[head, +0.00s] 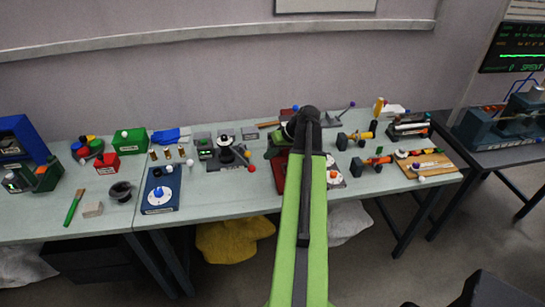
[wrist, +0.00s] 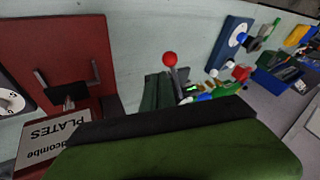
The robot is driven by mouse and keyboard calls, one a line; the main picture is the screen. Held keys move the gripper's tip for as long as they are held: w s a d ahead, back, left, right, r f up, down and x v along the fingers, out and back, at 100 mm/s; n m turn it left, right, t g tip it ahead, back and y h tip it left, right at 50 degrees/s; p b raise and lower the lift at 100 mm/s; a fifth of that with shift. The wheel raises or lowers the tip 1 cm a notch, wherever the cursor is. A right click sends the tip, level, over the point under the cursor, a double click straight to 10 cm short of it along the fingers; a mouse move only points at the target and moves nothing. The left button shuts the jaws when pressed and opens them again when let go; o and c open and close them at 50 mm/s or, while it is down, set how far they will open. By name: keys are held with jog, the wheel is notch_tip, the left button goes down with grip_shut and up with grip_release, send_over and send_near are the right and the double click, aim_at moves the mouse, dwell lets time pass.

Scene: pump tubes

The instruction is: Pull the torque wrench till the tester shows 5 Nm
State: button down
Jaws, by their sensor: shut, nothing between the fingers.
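No part is plainly legible as the torque wrench or the tester. A dark bench device (head: 226,152) with a black knob and a lever ending in a red ball (head: 251,168) stands left of my gripper. In the wrist view the red ball (wrist: 170,59) tops a dark lever, and a small green readout (wrist: 191,88) glows beside it, too small to read. My gripper (head: 277,146) hangs over the middle of the bench by a red unit, apart from the red ball. It is shut and empty. My arm hides part of the bench.
A red plate (wrist: 60,38) marked PLATES lies close by in the wrist view. A blue board with a white dial (head: 160,190) stands at front left. Orange-handled tools (head: 372,162) and a wooden board (head: 427,165) lie right of my arm. Bare bench (head: 225,190) shows at front.

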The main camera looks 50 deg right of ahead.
jog(key=b+x, duration=0.4)
jog(key=x, duration=0.2)
jog(key=shift+f, duration=0.2)
